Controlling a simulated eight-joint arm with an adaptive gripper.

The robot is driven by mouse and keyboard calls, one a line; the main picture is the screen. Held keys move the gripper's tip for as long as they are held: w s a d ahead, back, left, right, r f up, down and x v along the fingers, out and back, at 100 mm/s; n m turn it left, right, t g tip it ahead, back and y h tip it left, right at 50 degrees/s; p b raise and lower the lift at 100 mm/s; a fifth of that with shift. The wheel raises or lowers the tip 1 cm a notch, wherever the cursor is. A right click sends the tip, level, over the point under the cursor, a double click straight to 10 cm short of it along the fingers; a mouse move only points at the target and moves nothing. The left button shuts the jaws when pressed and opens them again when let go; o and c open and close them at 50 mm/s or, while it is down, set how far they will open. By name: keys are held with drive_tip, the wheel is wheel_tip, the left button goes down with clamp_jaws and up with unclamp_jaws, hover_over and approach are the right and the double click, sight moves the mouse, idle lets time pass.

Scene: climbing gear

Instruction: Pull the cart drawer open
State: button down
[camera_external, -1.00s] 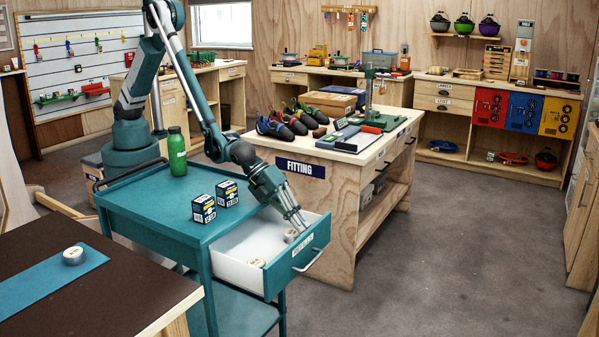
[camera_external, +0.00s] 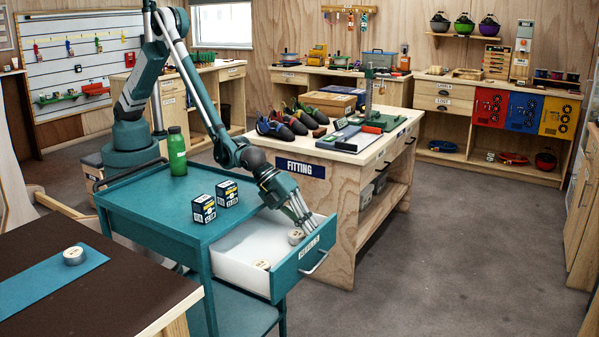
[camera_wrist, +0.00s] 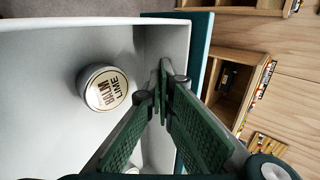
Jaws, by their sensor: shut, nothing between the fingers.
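The teal cart (camera_external: 165,205) has its white-lined drawer (camera_external: 238,267) standing well open toward the right. The drawer's teal front has a white label and a silver handle (camera_external: 314,263). My gripper (camera_external: 308,228) is shut and empty. It reaches down into the drawer, close behind the inner face of the front panel; whether it touches is unclear. In the wrist view my gripper's fingertips (camera_wrist: 163,75) meet beside the white front wall of the drawer (camera_wrist: 189,35).
Two dark boxes (camera_external: 204,209) and a green bottle (camera_external: 177,152) stand on the cart top. Another tin (camera_external: 262,264) lies in the drawer. The fitting bench (camera_external: 345,180) stands close behind the drawer. Floor (camera_external: 430,260) to the right is clear.

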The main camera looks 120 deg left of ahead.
sight(325, 231)
drive_tip(key=w, duration=0.6)
drive_tip(key=shift+w, duration=0.35)
drive_tip(key=p+v, duration=0.1)
drive_tip(key=v, duration=0.9)
idle(0.5)
